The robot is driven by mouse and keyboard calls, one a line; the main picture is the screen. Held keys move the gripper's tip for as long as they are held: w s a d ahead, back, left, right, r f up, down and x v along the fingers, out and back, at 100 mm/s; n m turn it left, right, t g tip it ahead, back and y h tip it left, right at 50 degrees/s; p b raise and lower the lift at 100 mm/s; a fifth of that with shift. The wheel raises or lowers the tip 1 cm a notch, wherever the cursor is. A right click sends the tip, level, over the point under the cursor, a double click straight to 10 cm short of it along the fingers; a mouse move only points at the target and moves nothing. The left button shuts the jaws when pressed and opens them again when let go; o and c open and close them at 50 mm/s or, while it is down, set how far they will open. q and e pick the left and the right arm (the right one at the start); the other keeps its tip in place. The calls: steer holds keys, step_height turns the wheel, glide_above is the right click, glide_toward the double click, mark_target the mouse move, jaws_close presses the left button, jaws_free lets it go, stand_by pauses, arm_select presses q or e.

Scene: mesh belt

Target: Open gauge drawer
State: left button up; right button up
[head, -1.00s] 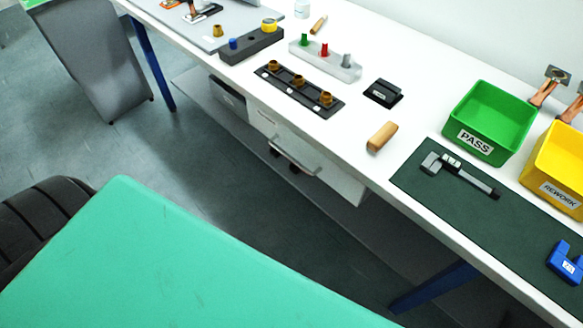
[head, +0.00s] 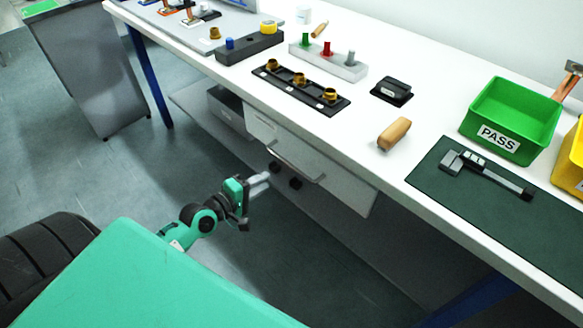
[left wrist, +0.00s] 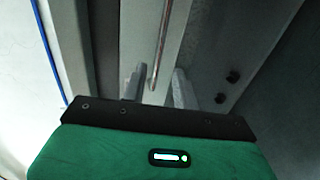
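The drawer (head: 343,188) is a pale box front under the white workbench, with a metal bar handle (head: 295,163) along it. I see no clear gap showing it pulled out. My left gripper (head: 264,178) is just below and in front of the handle's left end. My right gripper is not in view.
The workbench (head: 362,118) carries a black strip with brass fittings (head: 299,80), a wooden block (head: 394,133), a green PASS bin (head: 510,105) and a caliper on a dark mat (head: 440,195). A grey cabinet (head: 85,70) stands at left.

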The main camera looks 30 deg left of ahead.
mark_target(292, 165)
arm_select(q)
steer(key=x, duration=1.2)
steer(key=shift+w+f, duration=0.15)
steer(key=shift+w, duration=0.05)
steer(key=shift+c, duration=0.2)
jaws_close()
